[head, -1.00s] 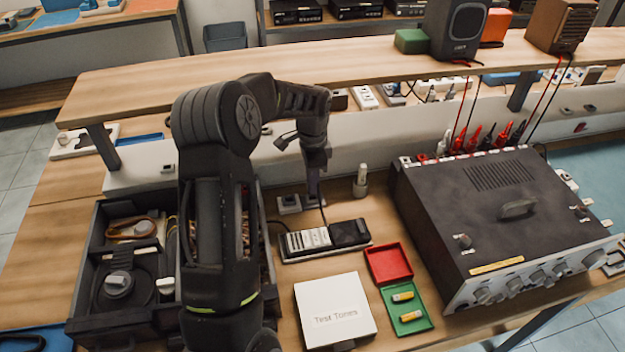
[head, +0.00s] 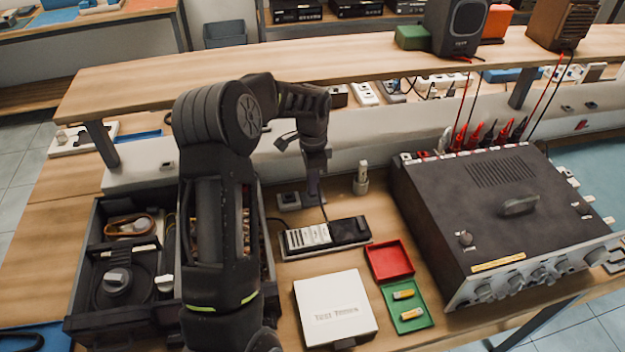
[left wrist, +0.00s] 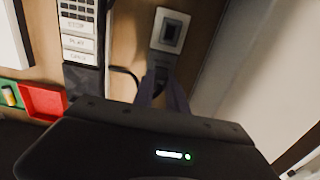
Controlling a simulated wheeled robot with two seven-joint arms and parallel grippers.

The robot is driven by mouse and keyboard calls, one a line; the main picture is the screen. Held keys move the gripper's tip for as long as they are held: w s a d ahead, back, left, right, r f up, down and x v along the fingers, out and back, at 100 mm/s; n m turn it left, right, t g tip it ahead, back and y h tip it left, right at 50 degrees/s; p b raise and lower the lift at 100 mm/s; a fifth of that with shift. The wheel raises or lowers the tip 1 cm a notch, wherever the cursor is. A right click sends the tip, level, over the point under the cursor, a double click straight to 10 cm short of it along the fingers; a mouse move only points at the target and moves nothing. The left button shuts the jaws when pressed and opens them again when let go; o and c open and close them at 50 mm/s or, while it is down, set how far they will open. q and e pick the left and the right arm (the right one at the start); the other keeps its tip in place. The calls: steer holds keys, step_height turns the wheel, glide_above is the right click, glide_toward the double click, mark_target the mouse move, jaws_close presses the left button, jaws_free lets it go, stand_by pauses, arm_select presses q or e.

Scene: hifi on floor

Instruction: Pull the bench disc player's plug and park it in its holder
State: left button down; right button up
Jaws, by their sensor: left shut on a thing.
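The small disc player (head: 325,237), black with a pale button panel, lies flat on the bench; it also shows at the upper left of the left wrist view (left wrist: 80,40). A dark cable runs from it towards my left gripper (head: 314,190). In the left wrist view my left gripper (left wrist: 160,92) is shut on the plug, which is mostly hidden between the fingers. A grey block with a dark square opening (head: 289,200) stands at the gripper's left; in the left wrist view this block (left wrist: 170,32) lies just beyond the fingertips. I cannot tell whether the plug touches it. My right gripper is out of view.
A grey stand with a pale upright piece (head: 361,180) is right of the gripper. A white box (head: 335,308), a red tray (head: 388,261) and a green tray (head: 407,306) lie in front. A large amplifier (head: 500,215) fills the right; an open case (head: 85,255) is at left.

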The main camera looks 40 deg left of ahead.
arm_select(q)
steer(key=shift+f, duration=0.3)
stand_by(0.6)
steer(key=c, duration=1.3)
jaws_free()
steer(key=shift+o, duration=0.2)
step_height(320, 180, up, 8)
steer(key=shift+f+b, duration=0.1)
steer(key=shift+b, duration=0.8)
